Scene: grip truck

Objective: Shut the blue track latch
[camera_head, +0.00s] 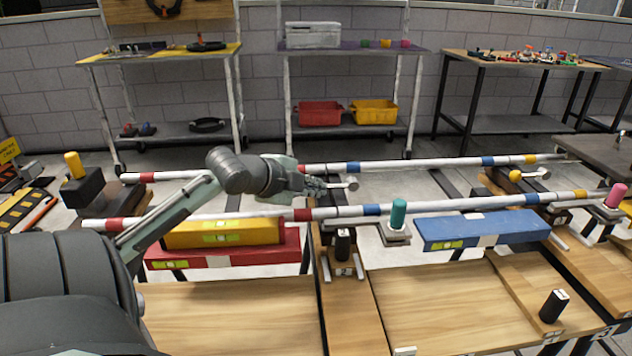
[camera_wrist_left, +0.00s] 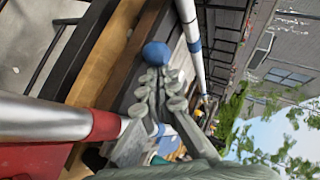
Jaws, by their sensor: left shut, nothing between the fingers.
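The blue latch knob (camera_wrist_left: 156,53) shows in the left wrist view, just beyond my fingertips. Whether they touch it is unclear. In the head view I cannot make out the blue knob around my gripper; a short pale bar (camera_head: 345,185) sticks out to the right there. My left gripper (camera_head: 320,187) is shut and empty, between the far and near striped rails. Its fingers also fill the middle of the left wrist view (camera_wrist_left: 156,85). My right gripper is not in view.
The far rail (camera_head: 430,163) and near rail (camera_head: 450,206) run across the workbench. A teal knob (camera_head: 398,213) and a black knob (camera_head: 343,245) stand near the near rail. A yellow knob (camera_head: 515,175) is at right. Yellow (camera_head: 200,234) and blue (camera_head: 500,227) levels lie in front.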

